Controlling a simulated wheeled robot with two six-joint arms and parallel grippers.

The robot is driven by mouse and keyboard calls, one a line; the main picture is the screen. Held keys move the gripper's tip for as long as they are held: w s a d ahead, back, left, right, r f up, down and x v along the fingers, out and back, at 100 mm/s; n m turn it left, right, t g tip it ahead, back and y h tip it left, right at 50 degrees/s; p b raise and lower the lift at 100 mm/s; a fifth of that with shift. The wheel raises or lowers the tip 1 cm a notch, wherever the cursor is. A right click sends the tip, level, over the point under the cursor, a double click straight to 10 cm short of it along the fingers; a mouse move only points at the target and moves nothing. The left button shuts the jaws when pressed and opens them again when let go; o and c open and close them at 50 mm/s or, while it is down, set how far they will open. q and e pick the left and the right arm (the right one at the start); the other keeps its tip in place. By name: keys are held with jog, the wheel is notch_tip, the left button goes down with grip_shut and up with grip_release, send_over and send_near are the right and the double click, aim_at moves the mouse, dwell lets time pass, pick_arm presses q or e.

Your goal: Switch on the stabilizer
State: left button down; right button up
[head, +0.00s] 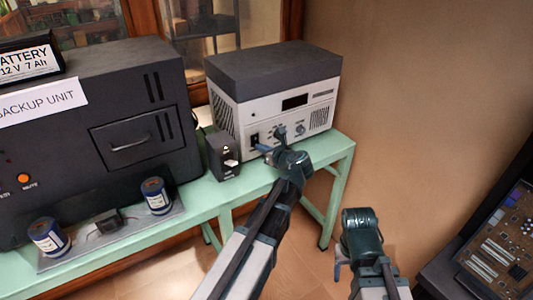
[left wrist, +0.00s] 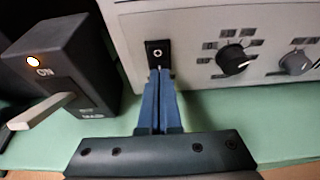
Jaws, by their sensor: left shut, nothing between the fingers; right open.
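The stabilizer (head: 284,93) is a pale box with a dark grey top, standing on the green bench against the wall. Its front has a dark display, knobs and a small black rocker switch (head: 255,139). My left gripper (head: 264,149) is shut and empty, its blue fingertips right at the switch. In the left wrist view the shut fingers (left wrist: 160,75) point at the lower edge of the rocker switch (left wrist: 158,52); I cannot tell whether they touch it. My right gripper (head: 340,264) is open and empty, low in front of the bench, its fingers mostly hidden.
A small black box (head: 223,157) with a lever stands left of the stabilizer; its lamp glows by "ON" in the left wrist view (left wrist: 34,61). The large dark backup unit (head: 100,110) fills the left. A circuit board (head: 505,240) lies at right. Floor between is free.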

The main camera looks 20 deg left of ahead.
pick_arm(q)
jog(key=shift+w+a, duration=0.1)
jog(key=shift+a, duration=0.05)
jog(key=shift+w+a+f, duration=0.15)
jog(key=shift+f, duration=0.05)
dwell(0.3)
jog(key=shift+r, duration=0.15)
jog(key=shift+r+p, duration=0.65)
jog(key=shift+r, duration=0.05)
